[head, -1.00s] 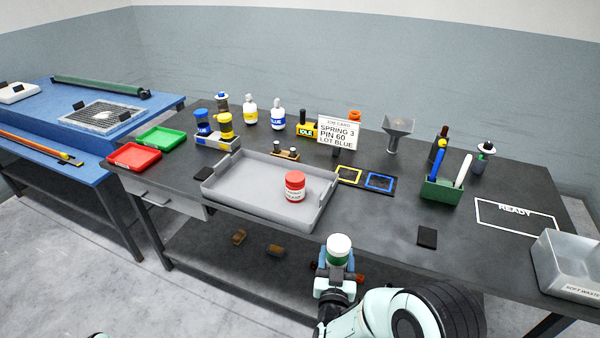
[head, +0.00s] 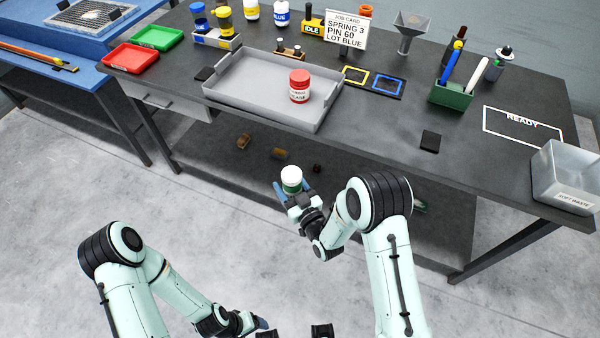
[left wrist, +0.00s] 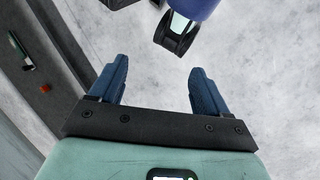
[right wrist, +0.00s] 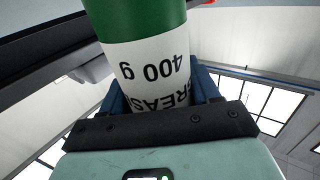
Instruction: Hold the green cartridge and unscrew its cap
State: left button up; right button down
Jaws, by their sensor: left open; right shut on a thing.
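The green cartridge (head: 291,186) has a white cap (head: 291,173) on its upper end and stands roughly upright. My right gripper (head: 292,192) is shut on it, clear of the table's front edge. In the right wrist view the cartridge (right wrist: 146,24) fills the space between the blue fingers, its white label reading "400 g" and "GREASE"; its cap is out of that view. My left gripper (head: 262,324) is low in the head view, below and left of the cartridge and apart from it. In the left wrist view its fingers (left wrist: 159,75) are open with nothing between them.
A grey tray (head: 232,94) on the dark table (head: 390,135) holds a red-capped jar (head: 299,86). The floor before the table is open.

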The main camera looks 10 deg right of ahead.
pick_arm(q)
jog(key=w+r+m+t, duration=0.25)
jog(key=w+m, duration=0.45)
jog(key=w, duration=1.3)
jog(key=w+d+r+m+t, duration=0.1)
jog(key=w+d+r+m, duration=0.2)
jog(key=w+r+m, duration=0.8)
notch_tip(320, 180, up, 28)
jog(key=m+g+y, duration=0.3)
jog(key=m, duration=1.2)
send_over(293, 173)
jog(key=shift+r+t, duration=0.15)
jog(key=shift+t, duration=0.1)
jog(key=shift+f, duration=3.85)
